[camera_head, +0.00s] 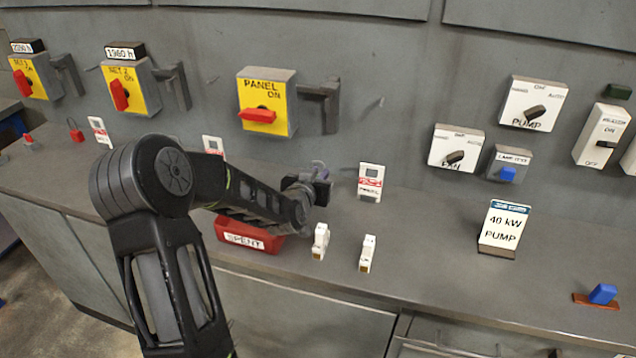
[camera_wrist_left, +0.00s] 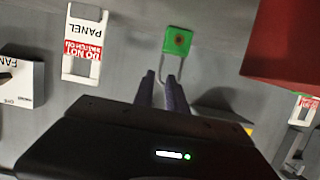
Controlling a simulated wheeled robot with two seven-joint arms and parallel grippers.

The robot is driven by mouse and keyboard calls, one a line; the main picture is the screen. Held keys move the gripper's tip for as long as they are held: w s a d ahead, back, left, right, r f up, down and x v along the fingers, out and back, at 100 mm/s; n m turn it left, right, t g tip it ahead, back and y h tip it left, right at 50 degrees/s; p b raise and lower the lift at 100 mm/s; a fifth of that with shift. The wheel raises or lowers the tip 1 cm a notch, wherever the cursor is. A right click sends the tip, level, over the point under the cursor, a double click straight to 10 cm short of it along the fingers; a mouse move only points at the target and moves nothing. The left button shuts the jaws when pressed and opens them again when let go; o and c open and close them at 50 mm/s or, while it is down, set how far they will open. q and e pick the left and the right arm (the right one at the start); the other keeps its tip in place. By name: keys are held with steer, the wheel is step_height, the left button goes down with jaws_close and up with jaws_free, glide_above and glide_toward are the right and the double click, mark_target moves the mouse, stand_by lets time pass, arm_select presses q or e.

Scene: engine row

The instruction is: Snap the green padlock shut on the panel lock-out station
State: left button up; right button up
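The green padlock (camera_wrist_left: 179,41) shows in the left wrist view just beyond my left gripper (camera_wrist_left: 161,76), its thin shackle pointing toward the fingertips. One shackle leg overlaps the fingertip area; I cannot tell if they touch, or whether the shackle is latched. The fingers are close together with a narrow gap. In the head view my left gripper (camera_head: 318,172) is by the wall and hides the padlock. The yellow PANEL isolator (camera_head: 264,90) has a red handle and a dark bracket (camera_head: 325,102) beside it. The PANEL card (camera_head: 370,182) stands right of the gripper. My right gripper is out of view.
The red SPENT bin (camera_head: 248,234) sits below my left forearm; it also shows in the wrist view (camera_wrist_left: 285,40). Two small white parts (camera_head: 320,241) (camera_head: 367,253) stand nearby. A 40 kW PUMP sign (camera_head: 503,228) stands farther right.

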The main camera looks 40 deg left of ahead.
mark_target(324, 166)
arm_select(q)
steer(key=shift+w, duration=0.15)
steer(key=shift+w+a+f+p, duration=0.1)
steer(key=shift+w+p, duration=0.2)
steer(key=shift+p, duration=0.1)
steer(key=p+x, duration=0.1)
steer(key=x, duration=0.2)
steer(key=shift+w+f+p, duration=0.1)
steer(key=shift+f+p, duration=0.05)
steer(key=shift+p, duration=0.15)
steer(key=shift+w+a+f, duration=0.2)
steer(key=shift+w, duration=0.25)
jaws_close()
stand_by(0.9)
